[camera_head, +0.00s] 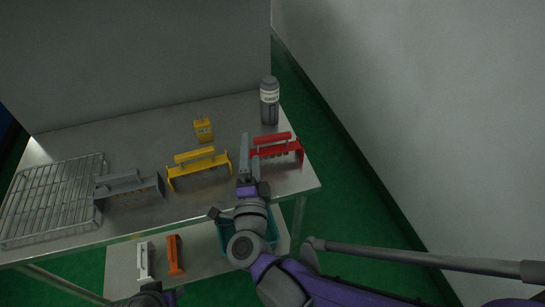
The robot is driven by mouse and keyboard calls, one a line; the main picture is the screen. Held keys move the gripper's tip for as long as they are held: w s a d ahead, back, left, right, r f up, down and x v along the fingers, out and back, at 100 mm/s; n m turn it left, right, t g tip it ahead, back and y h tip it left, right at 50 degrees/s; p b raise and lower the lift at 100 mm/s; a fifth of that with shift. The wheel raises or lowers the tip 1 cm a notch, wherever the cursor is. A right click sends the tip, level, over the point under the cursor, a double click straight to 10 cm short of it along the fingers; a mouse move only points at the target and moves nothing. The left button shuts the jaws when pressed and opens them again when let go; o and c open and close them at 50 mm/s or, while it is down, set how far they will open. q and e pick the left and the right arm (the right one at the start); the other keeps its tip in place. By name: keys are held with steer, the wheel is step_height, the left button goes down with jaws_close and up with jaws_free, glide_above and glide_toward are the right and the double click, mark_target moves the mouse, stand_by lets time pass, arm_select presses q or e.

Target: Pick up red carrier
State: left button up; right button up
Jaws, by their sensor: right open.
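The red carrier (289,149) stands upright near the right end of the metal table, with a bar handle along its top. My right gripper (249,156) is open, its grey fingers pointing away from me at the left end of the red carrier. The fingers overlap that end in the picture, and I cannot tell whether they touch it. Nothing shows held between them.
A yellow carrier (199,170) and a grey carrier (130,188) stand left of the red one. Behind are a grey bottle (270,101) and a yellow block (203,130). A wire rack (52,200) lies left. White (144,261) and orange (174,254) items and a teal bin (272,229) are lower.

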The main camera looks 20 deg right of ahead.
mark_target(273, 140)
steer(key=f+m+g+h, duration=0.1)
steer(key=f, duration=0.1)
steer(key=d+f+m+g+h, duration=0.1)
steer(key=f+m, duration=0.1)
steer(key=s+f+m+h+b, duration=0.1)
steer(key=m+h, duration=0.1)
steer(key=shift+d+f+g, duration=0.35)
steer(key=shift+f+g, duration=0.05)
steer(key=shift+d+f+m+h, duration=0.15)
steer(key=shift+d+m+h, duration=0.15)
steer(key=shift+h, duration=0.1)
steer(key=x, duration=1)
steer(key=shift+c, duration=0.3)
jaws_close()
